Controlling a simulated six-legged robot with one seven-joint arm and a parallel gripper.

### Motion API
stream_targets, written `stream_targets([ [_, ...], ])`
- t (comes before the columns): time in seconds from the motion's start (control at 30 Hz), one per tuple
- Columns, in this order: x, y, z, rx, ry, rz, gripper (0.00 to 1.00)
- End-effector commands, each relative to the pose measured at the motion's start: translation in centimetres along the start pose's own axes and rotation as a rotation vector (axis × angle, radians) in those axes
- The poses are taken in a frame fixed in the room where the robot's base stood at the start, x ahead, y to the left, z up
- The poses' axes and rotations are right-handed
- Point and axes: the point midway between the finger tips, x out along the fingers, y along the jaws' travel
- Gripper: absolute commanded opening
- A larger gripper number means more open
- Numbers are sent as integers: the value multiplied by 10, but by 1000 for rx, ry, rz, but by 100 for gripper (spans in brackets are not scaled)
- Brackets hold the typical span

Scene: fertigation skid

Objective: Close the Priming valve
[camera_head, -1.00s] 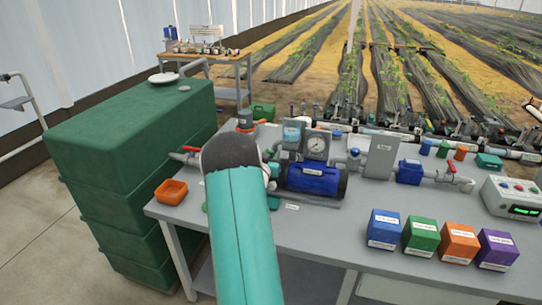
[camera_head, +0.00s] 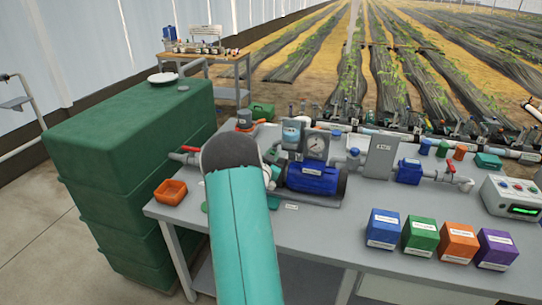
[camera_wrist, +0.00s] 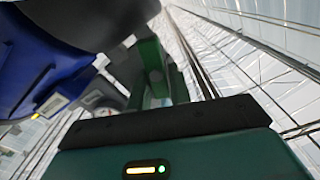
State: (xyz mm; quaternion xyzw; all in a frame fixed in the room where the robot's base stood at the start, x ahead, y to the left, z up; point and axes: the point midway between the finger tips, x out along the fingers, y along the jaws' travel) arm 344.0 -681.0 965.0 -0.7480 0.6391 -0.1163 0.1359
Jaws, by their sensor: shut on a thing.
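The pump skid stands on the grey bench, with its blue pump motor (camera_head: 312,178) just right of my arm. My arm covers the area left of the motor and hides most of my gripper in the head view. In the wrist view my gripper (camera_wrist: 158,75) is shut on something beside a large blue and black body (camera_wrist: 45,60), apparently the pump. The gripped part looks like the Priming valve's handle, but it is mostly hidden and no label for it can be read. I cannot tell the handle's angle.
A red-handled valve (camera_head: 187,151) and an orange bin (camera_head: 171,191) are left of my arm. A pressure gauge (camera_head: 317,143) rises above the motor. Several coloured boxes line the bench front, and a control box (camera_head: 513,197) stands right.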

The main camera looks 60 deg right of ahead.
Motion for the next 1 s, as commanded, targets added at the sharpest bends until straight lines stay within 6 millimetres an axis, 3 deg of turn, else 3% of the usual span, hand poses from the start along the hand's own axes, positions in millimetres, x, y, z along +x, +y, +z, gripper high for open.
stream_targets([
  [1.0,-1,14,8,955,-2,2,0],
])
